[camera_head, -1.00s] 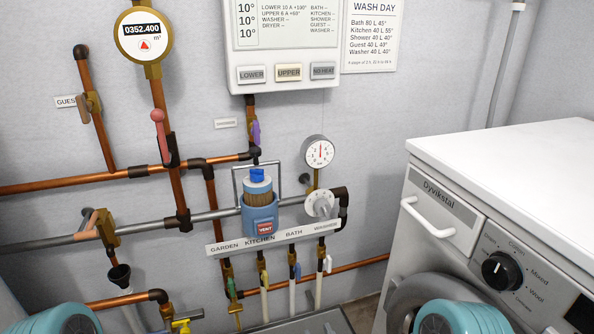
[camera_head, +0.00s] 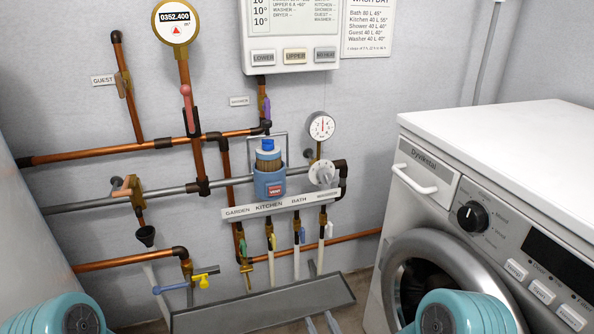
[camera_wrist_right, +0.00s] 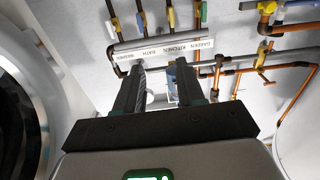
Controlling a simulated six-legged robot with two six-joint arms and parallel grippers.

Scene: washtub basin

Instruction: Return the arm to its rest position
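My right gripper (camera_wrist_right: 160,78) shows in the right wrist view with its two dark fingers apart and nothing between them. The rest of this arm is mostly out of the picture. Teal rounded parts of my own arms show at the bottom left and bottom right. My left gripper is not in view.
The washing machine (camera_head: 480,125) stands close on the right. Copper pipes, a blue filter (camera_head: 269,183), a gauge (camera_head: 321,126) and several small valves line the wall. A label strip (camera_wrist_right: 175,48) and pipes show beyond the fingers in the wrist view.

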